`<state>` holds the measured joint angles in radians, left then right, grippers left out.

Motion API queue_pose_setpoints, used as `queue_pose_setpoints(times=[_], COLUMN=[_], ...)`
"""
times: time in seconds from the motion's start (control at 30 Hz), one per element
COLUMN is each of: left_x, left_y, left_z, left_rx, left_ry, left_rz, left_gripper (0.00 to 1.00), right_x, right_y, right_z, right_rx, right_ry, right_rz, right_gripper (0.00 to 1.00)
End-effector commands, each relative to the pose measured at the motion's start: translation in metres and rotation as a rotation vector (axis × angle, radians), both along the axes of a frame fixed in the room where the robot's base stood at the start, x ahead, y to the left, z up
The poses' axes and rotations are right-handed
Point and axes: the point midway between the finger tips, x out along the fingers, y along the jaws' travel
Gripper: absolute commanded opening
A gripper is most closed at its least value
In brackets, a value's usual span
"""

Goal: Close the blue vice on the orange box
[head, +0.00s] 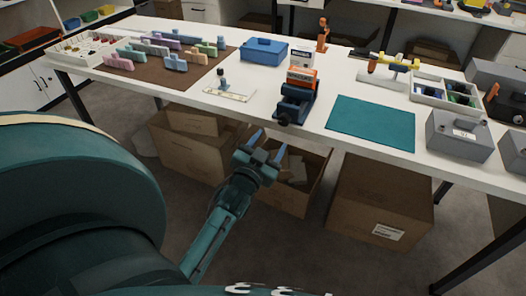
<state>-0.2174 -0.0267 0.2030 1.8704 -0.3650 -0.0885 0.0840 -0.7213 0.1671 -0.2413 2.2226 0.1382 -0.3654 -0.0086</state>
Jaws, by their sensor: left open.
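The blue vice (294,100) stands at the front edge of the white table, with its dark end toward me. The orange box (301,76) sits at the vice's far end, apparently between its jaws. I cannot tell whether the jaws touch it. A white and grey box (304,57) stands just behind the orange box. My left gripper (268,142) is open and empty, in front of the table and below its edge, a little left of the vice and apart from it. My right gripper is not in view.
A teal mat (371,123) lies right of the vice, and a grey case (459,135) stands further right. A blue case (263,50) and a small white plate (229,92) are to the left. Cardboard cartons (378,198) stand under the table.

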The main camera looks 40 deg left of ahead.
Motion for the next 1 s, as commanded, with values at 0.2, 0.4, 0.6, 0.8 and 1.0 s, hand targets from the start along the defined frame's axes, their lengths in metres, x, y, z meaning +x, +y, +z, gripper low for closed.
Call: queue_pose_setpoints(times=[0.2, 0.4, 0.6, 0.8, 1.0], left_x=[-0.031, -0.038, -0.038, -0.038, -0.044], left_y=[-0.007, -0.009, -0.009, -0.009, -0.025], left_z=[0.000, 0.001, 0.001, 0.000, 0.006], left_rx=[-0.001, 0.000, 0.001, 0.000, -0.025], left_ry=[0.000, -0.002, -0.002, -0.001, 0.046], left_rz=[0.001, 0.000, 0.000, 0.001, -0.040], left_gripper=[0.55, 0.55, 0.55, 0.55, 0.55], right_x=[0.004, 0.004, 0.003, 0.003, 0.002], right_y=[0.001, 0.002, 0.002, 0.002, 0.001], right_z=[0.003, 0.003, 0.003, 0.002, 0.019], right_rx=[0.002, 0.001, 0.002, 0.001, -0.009], right_ry=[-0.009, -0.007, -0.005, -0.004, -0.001], right_rz=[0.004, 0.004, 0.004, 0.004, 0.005], right_gripper=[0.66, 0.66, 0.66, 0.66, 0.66])
